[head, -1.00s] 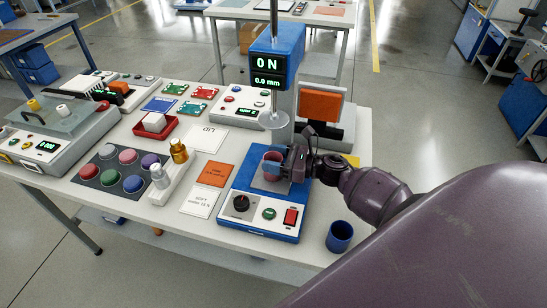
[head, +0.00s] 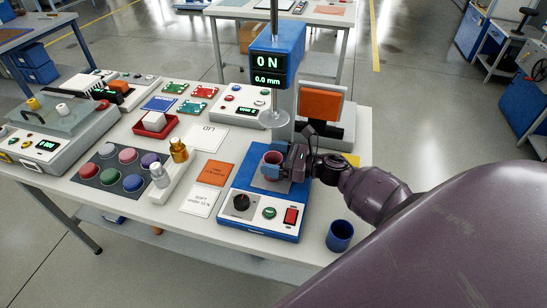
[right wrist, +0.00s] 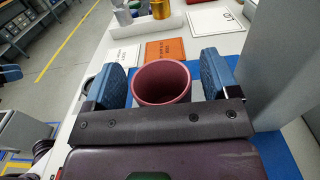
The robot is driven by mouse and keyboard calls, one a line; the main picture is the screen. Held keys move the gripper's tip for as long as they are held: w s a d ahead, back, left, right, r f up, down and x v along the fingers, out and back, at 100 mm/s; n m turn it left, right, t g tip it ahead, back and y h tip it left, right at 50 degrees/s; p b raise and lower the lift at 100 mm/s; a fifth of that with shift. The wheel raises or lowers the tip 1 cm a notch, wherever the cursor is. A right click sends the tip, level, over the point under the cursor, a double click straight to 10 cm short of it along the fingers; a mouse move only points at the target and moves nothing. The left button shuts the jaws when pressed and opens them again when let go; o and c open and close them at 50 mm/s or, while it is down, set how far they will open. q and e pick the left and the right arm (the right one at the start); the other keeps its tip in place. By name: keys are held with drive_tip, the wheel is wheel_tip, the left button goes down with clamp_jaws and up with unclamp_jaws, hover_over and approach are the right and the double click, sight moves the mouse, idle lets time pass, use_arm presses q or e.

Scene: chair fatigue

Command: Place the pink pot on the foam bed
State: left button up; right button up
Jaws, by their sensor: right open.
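The pink pot (head: 272,158) stands upright on a pale grey pad (head: 262,183) on the blue press base, below the press's round disc (head: 274,119). I take this pad to be the foam bed, though its material is hard to tell. My right gripper (head: 278,166) reaches in from the right, low around the pot. In the right wrist view the pot (right wrist: 162,84) is between the two blue fingers (right wrist: 162,78), with a gap on each side, so the gripper is open. The pot's underside is hidden. My left gripper is out of view.
The press display (head: 268,63) reads 0 N and 0.0 mm. A blue cup (head: 340,236) stands right of the press base.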

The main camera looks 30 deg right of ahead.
drive_tip(key=shift+s+d, duration=0.25)
drive_tip(key=shift+d, duration=0.05)
drive_tip(key=b+v, duration=0.2)
drive_tip(key=v, duration=0.8)
drive_tip(key=shift+b, duration=0.3)
drive_tip(key=shift+s+d+r, duration=0.1)
drive_tip(key=shift+s+d, duration=0.3)
drive_tip(key=shift+s, duration=0.1)
